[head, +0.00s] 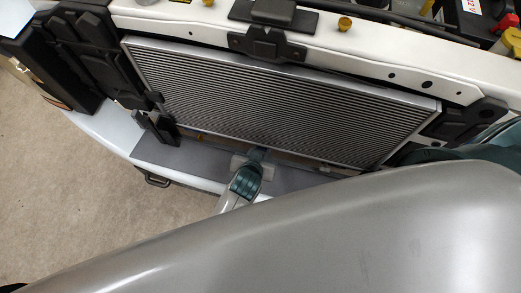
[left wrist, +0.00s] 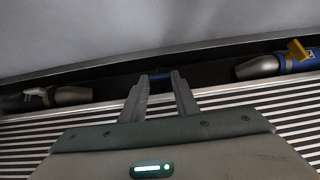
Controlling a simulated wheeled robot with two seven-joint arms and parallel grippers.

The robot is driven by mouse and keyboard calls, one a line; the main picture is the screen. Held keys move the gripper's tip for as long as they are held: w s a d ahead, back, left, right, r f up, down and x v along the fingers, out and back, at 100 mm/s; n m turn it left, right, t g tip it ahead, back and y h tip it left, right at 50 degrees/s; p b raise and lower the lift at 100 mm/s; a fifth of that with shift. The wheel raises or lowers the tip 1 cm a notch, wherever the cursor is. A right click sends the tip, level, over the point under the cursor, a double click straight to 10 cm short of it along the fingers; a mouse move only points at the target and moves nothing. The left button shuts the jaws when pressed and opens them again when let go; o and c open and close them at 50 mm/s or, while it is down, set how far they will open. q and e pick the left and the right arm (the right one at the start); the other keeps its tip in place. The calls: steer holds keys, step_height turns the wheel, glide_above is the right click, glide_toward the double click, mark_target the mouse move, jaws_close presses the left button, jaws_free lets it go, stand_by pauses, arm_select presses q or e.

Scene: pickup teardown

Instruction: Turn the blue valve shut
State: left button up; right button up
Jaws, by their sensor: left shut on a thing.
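In the left wrist view, a small blue part (left wrist: 161,74), which looks like the handle of the blue valve, sits in a dark gap beyond a ribbed radiator. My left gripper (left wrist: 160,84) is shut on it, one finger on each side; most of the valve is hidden. In the head view, my left gripper (head: 257,154) reaches to the lower edge of the silver radiator (head: 270,100), and the blue part cannot be made out there. My right gripper is not in view.
A metal fitting with a blue body and yellow tab (left wrist: 298,50) lies right of the fingers. A grey metal fitting (left wrist: 70,96) lies to their left. A black bracket (head: 158,127) stands at the radiator's lower left corner. Bare floor (head: 60,190) shows at left.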

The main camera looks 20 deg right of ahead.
arm_select(q)
steer(key=o, duration=1)
steer(key=shift+o, duration=0.2)
steer(key=b+v, duration=0.2)
steer(key=v, duration=1.5)
steer(key=shift+r, duration=0.2)
steer(key=shift+s, duration=0.1)
